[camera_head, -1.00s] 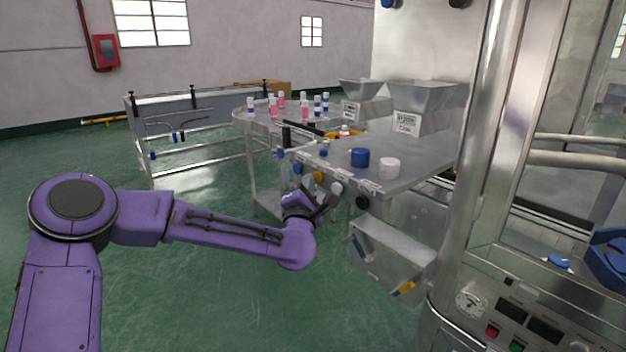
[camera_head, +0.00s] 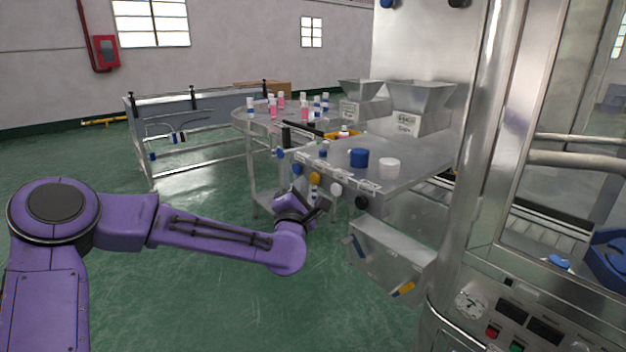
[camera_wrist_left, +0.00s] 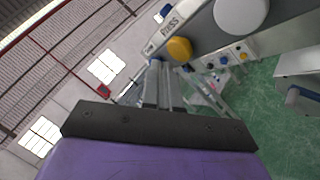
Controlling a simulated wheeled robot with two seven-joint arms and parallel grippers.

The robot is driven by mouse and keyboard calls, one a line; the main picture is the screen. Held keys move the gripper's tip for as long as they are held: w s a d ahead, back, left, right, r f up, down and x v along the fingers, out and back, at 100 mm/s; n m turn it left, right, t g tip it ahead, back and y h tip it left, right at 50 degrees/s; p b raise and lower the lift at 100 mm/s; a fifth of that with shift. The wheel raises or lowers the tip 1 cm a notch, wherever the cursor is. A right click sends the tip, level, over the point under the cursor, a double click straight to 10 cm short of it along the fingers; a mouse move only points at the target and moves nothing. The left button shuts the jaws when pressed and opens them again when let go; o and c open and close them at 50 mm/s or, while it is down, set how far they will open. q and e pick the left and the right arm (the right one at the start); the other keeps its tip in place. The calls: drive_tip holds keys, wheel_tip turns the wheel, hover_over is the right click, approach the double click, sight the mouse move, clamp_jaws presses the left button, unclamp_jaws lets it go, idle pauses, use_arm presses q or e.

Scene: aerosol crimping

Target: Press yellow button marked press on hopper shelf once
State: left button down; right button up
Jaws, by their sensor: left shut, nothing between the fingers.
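The yellow button (camera_head: 315,178) sits on the front edge of the hopper shelf (camera_head: 421,165), between a blue and a white button. In the left wrist view the yellow button (camera_wrist_left: 179,48) is just beyond the fingertips, slightly right of them, beside a label reading PRESS (camera_wrist_left: 170,22). My left gripper (camera_head: 323,204) is shut and empty, just below and in front of the button row. In the wrist view its two fingers (camera_wrist_left: 164,68) lie together, and a small gap seems to separate them from the button. My right gripper is not in view.
A blue cap (camera_head: 359,158) and a white cap (camera_head: 389,168) stand on the shelf, with metal hoppers (camera_head: 416,108) behind. A grey box (camera_head: 390,255) hangs below the shelf. A round table (camera_head: 257,118) with several bottles stands behind. Green floor is open at left.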

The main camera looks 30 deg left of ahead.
use_arm(q)
drive_tip(key=s, duration=0.1)
drive_tip(key=s+a, duration=0.1)
drive_tip(key=s, duration=0.1)
drive_tip(key=s+a, duration=0.1)
drive_tip(key=shift+s+p, duration=0.3)
idle(0.5)
drive_tip(key=s+d+f+m+g+h, duration=0.25)
drive_tip(key=s+f+m, duration=0.2)
drive_tip(key=f, duration=0.55)
drive_tip(key=s+d+f+m+g+h, duration=0.1)
drive_tip(key=s+d+f+m+g, duration=0.2)
drive_tip(key=f+m, duration=0.5)
drive_tip(key=s+d+f+m+g+h, duration=0.2)
drive_tip(key=s+d+f+m+g, duration=0.1)
drive_tip(key=f, duration=0.9)
drive_tip(key=s+f+m+g, duration=0.2)
drive_tip(key=s+f, duration=0.3)
drive_tip(key=s, duration=0.3)
drive_tip(key=s+a+f+m+g, duration=0.1)
drive_tip(key=s+f+m+g, duration=0.1)
drive_tip(key=s+f, duration=0.4)
drive_tip(key=s+f+m+g+y, duration=0.1)
drive_tip(key=s+f, duration=0.4)
drive_tip(key=s, duration=0.6)
drive_tip(key=shift+s+a+f+m+g, duration=0.25)
drive_tip(key=shift+s+a+m+g, duration=0.15)
drive_tip(key=shift+m+g, duration=0.55)
